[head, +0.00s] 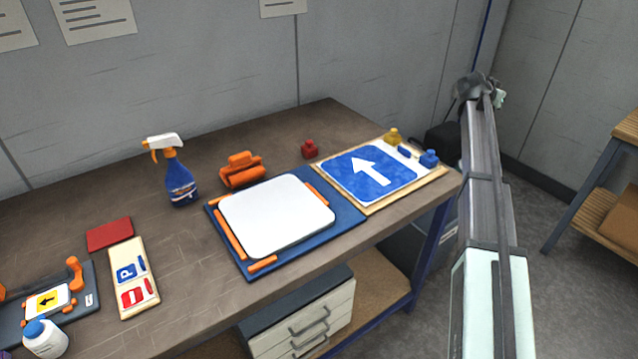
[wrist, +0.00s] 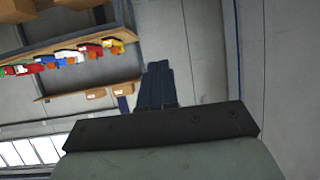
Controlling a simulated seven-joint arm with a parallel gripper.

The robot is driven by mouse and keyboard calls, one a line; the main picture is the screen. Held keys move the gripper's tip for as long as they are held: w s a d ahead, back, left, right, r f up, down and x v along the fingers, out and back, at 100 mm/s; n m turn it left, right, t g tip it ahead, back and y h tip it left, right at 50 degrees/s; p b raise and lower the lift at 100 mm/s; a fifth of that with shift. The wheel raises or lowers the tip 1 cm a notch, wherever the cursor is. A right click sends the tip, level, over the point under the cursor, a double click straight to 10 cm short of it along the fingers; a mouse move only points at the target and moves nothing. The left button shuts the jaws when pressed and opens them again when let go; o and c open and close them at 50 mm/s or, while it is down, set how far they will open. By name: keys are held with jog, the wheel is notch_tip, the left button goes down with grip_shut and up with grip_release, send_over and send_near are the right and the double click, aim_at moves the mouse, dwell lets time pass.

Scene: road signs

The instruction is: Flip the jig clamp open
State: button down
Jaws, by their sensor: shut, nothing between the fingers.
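The small jig (head: 90,298) lies at the bench's left front, partly cut off by the picture edge. It holds a small plate with a black arrow on yellow (head: 47,300). An orange lever-like part (head: 75,272) stands at its right back; I cannot tell its clamp position. The large blue jig board (head: 344,212) bears a blank white plate (head: 277,215) between orange strips. An orange piece (head: 241,170) sits behind it; I cannot tell if it is a clamp. My gripper (wrist: 156,72) is shut and empty in the wrist view, away from the bench, pointing toward walls and shelves.
A spray bottle (head: 176,178) stands behind the jigs. A white bottle (head: 45,338) stands before the small jig. A sign card (head: 133,254) and red pad (head: 109,234) lie between the jigs. A blue arrow sign (head: 368,175) lies at the right end.

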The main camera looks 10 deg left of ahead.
jog(key=a+f+n+y, duration=0.1)
jog(key=a+n, duration=0.1)
jog(key=a, duration=1.7)
jog(key=s+a+f+n+y, duration=0.15)
jog(key=s+a, duration=0.35)
jog(key=a, duration=0.9)
jog(key=s+a+r+n, duration=0.15)
jog(key=s+a, duration=0.45)
jog(key=a, duration=0.8)
jog(key=s+a+f+n+y, duration=0.15)
jog(key=s+a, duration=0.35)
jog(key=a, duration=0.9)
jog(key=s+a+f+n+g+y, duration=0.1)
jog(key=s+a+n, duration=0.3)
jog(key=s+a, duration=1.1)
jog(key=s+a+f+n+g+y, duration=0.1)
jog(key=s+a+n, duration=0.3)
jog(key=s+a, duration=1)
jog(key=s+a+f+n+g+y, duration=0.1)
jog(key=s+a+f+n+y, duration=0.2)
jog(key=s+a, duration=1.2)
jog(key=s+n, duration=0.1)
jog(key=s, duration=1.6)
jog(key=shift+s+a, duration=0.25)
jog(key=shift+a, duration=0.05)
